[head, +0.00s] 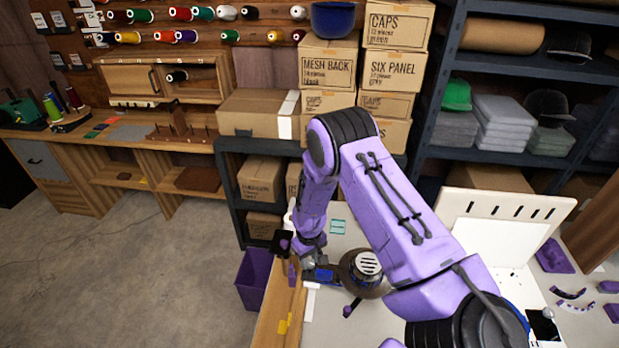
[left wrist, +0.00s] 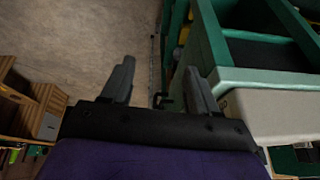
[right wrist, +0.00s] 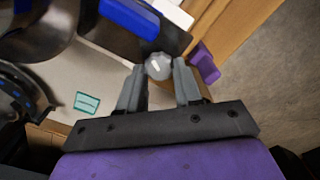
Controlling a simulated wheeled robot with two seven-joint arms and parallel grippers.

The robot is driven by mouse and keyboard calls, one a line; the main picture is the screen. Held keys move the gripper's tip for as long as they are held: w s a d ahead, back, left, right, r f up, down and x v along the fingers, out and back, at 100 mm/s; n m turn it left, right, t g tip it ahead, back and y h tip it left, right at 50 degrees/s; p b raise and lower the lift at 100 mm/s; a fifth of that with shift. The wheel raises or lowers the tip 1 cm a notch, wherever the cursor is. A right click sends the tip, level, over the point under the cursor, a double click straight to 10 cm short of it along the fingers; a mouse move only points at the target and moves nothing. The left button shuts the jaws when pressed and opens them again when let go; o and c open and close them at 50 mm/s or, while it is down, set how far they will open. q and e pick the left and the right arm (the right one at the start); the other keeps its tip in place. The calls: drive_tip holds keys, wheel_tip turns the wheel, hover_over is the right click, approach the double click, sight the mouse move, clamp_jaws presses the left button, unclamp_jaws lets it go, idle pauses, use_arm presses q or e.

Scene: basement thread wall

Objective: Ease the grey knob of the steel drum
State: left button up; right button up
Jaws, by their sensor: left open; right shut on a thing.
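The grey knob (right wrist: 158,66) is a small round ball between the fingertips of my right gripper (right wrist: 159,84) in the right wrist view. The right gripper is shut on it. In the head view, this gripper (head: 309,257) is at the table's left edge and the knob is mostly hidden. A round, dark steel body (head: 362,274) with a pale slotted top stands just right of it, apparently the steel drum. Its curved metal side (right wrist: 28,38) shows in the right wrist view. My left gripper (left wrist: 158,80) is open and empty in the left wrist view, outside the head view.
A blue-and-black part (right wrist: 135,18) lies close beyond the knob. A purple piece (right wrist: 204,64) sits by the wooden table edge. A purple bin (head: 254,280) stands on the floor left of the table. A green frame (left wrist: 262,78) is close right of my left gripper.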

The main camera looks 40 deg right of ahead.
sight(309, 262)
drive_tip(key=n, duration=0.4)
drive_tip(key=shift+s+a+f+n+b, duration=0.1)
drive_tip(key=shift+a+n+b, duration=0.05)
drive_tip(key=shift+n+b, duration=0.2)
drive_tip(key=shift+n, duration=0.25)
drive_tip(key=o, duration=1.1)
drive_tip(key=shift+c, duration=0.2)
wheel_tip(309, 262, up, 10)
drive_tip(key=b, duration=0.1)
drive_tip(key=shift+r+b, duration=0.25)
drive_tip(key=shift+b, duration=0.15)
